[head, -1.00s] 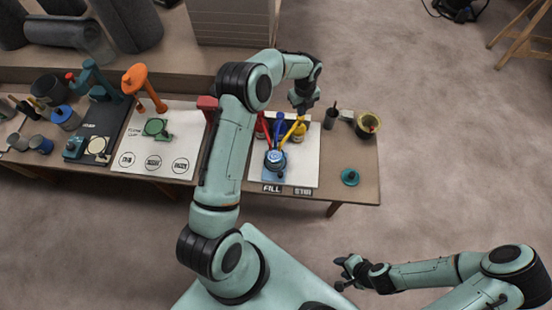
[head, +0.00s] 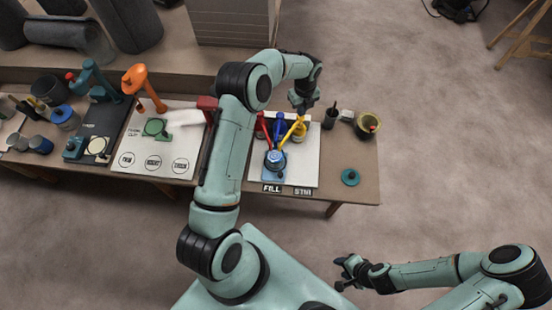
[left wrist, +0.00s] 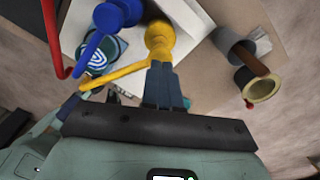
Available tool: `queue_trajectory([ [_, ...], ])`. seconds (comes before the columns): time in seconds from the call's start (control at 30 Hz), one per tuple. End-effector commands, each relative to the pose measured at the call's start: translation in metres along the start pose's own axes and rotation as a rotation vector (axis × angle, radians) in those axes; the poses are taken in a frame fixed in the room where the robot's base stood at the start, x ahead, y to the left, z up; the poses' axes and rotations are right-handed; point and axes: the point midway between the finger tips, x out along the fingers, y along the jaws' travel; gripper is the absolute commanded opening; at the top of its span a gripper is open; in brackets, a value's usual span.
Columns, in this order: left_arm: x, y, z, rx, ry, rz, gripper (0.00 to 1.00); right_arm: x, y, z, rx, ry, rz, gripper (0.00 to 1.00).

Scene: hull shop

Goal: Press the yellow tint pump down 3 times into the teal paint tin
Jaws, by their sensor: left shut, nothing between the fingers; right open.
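The yellow tint pump (head: 299,131) stands at the back right of the white mat, its spout slanting toward the teal paint tin (head: 275,162). In the left wrist view the pump's round yellow head (left wrist: 159,36) is just beyond my fingertips, and its spout points at the tin (left wrist: 95,58), which has a pale swirl on top. My left gripper (head: 304,109) is shut and empty, close above the pump in the head view; I cannot tell whether it touches. My right gripper (head: 347,273) is open and empty, away from the table.
A blue pump (head: 279,124) and a red pump (head: 262,130) stand left of the yellow one. A dark cup (head: 330,118) and an olive pot (head: 367,124) stand to the right. A teal lid (head: 350,177) lies near the right edge. The table's right front is mostly clear.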

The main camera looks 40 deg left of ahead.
Motion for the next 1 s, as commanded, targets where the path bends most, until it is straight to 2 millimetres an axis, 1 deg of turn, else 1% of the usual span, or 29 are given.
queue_trajectory([
  [0.57,0.001,0.0,0.0,0.0,0.0,0.0,0.0,0.0,0.0,0.0,0.0,0.0,0.0,0.43],
  [1.0,0.015,0.0,0.0,0.0,0.0,0.001,0.0,0.002,0.001,0.002,0.001,-0.002,0.001,0.43],
])
